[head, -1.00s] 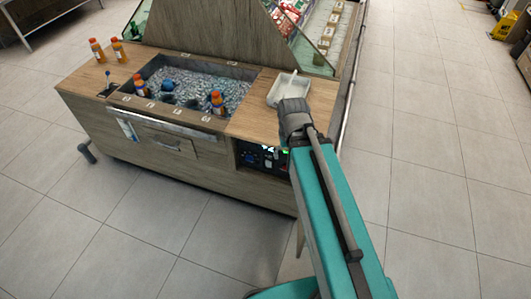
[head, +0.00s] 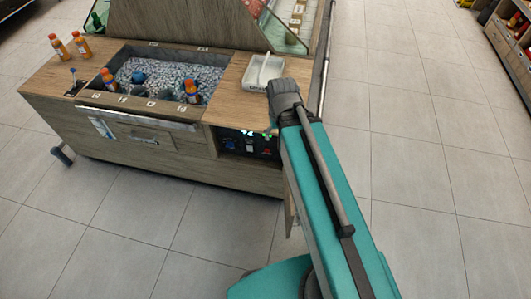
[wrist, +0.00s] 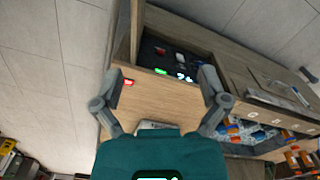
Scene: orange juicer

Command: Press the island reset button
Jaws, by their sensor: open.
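The wooden island (head: 150,165) has a dark recess at the right of its front, holding a control panel (head: 240,145) with small coloured lights and buttons. The panel also shows in the wrist view (wrist: 165,52), with green and white lit digits at its edge. A small red lit piece (wrist: 129,82) sits near the left finger. Which button is the reset cannot be told. My gripper (wrist: 160,78) is open and empty, its fingers spread over the wooden top beside the panel, not visibly touching it.
A white tray (head: 262,72) sits on the island's right top. An ice bin (head: 165,75) with several orange-capped bottles fills the middle. Two orange bottles (head: 70,45) stand at the left. A wooden flap (head: 290,205) juts below the recess. Floor to the right is clear.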

